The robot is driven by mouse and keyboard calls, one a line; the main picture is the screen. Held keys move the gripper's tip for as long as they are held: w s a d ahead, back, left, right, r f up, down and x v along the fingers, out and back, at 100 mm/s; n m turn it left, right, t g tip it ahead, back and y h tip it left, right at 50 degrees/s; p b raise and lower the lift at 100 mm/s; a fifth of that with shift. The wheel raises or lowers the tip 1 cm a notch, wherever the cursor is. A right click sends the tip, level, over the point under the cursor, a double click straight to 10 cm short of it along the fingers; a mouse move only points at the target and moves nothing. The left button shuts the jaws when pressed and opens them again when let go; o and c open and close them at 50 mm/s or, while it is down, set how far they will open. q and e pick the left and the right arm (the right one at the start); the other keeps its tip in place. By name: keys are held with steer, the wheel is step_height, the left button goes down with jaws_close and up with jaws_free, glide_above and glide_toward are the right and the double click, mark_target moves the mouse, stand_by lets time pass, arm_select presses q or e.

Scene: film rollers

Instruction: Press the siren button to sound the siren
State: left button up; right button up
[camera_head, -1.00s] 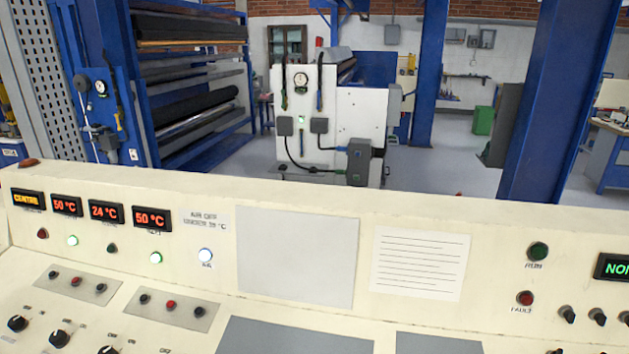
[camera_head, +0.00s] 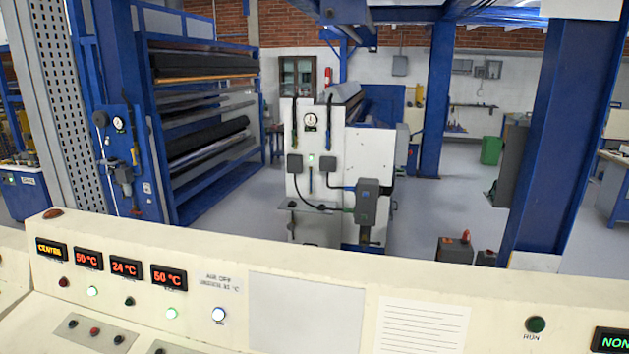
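A long cream control console (camera_head: 400,284) crosses the bottom of the head view. I cannot make out any button labelled siren. A round green button or lamp (camera_head: 535,325) marked RUN is at the right. A row of small round lamps or buttons sits at the left under the displays, including a dark red one (camera_head: 64,282), a dark green one (camera_head: 129,301) and a lit white one (camera_head: 218,314). A reddish-brown dome (camera_head: 53,213) is on the console's top left edge. Neither gripper is in view.
Orange displays (camera_head: 124,268) are at the left and a green one (camera_head: 610,341) at the right. Behind the console stand a white machine (camera_head: 312,165), a roller rack (camera_head: 205,110) and blue columns (camera_head: 435,100). A grey box with an orange-red top (camera_head: 456,251) stands behind the console.

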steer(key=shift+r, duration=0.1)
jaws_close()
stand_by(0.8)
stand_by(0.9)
